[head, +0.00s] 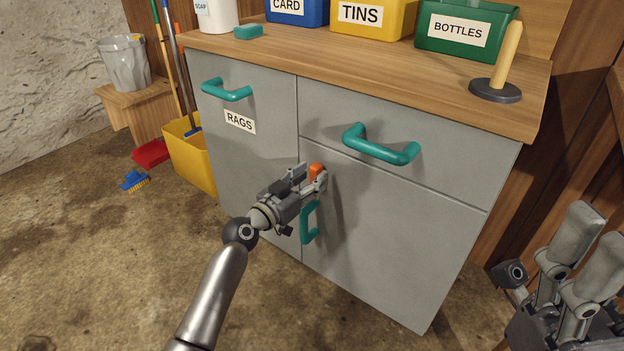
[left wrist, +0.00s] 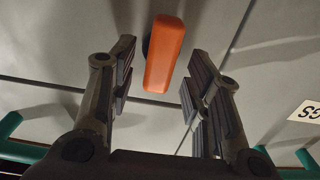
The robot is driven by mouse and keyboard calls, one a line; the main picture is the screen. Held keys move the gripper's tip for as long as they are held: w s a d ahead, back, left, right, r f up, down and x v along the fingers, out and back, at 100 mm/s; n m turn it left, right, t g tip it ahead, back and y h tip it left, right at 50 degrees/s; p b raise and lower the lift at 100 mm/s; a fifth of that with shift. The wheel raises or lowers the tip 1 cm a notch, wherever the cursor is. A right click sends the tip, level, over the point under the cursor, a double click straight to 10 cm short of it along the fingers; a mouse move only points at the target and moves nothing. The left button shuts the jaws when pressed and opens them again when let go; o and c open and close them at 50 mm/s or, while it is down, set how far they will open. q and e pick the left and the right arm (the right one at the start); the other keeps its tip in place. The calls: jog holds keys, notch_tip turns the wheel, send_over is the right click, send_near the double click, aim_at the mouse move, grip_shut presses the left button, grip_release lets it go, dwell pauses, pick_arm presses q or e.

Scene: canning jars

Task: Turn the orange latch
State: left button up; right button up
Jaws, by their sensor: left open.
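The orange latch (head: 316,171) is on the grey cabinet front, near the top left corner of the lower right door. In the left wrist view the latch (left wrist: 165,54) is a long orange bar, close to upright in that picture. My left gripper (head: 313,181) is at the latch, with its fingers partly hiding it in the head view. In the left wrist view the gripper (left wrist: 157,85) is open, with one finger on each side of the latch's near end and a gap on both sides. My right gripper (head: 580,260) is at the lower right, away from the cabinet.
A teal door handle (head: 309,222) is just below my left gripper. Teal handles are on the drawer (head: 380,145) and the RAGS door (head: 227,90). A plunger (head: 497,80) and labelled bins stand on the worktop (head: 380,62). A yellow bucket (head: 190,155) stands left of the cabinet.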

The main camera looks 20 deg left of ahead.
pick_arm(q)
jog(key=shift+w+d, duration=0.2)
jog(key=shift+w, duration=0.4)
grip_shut()
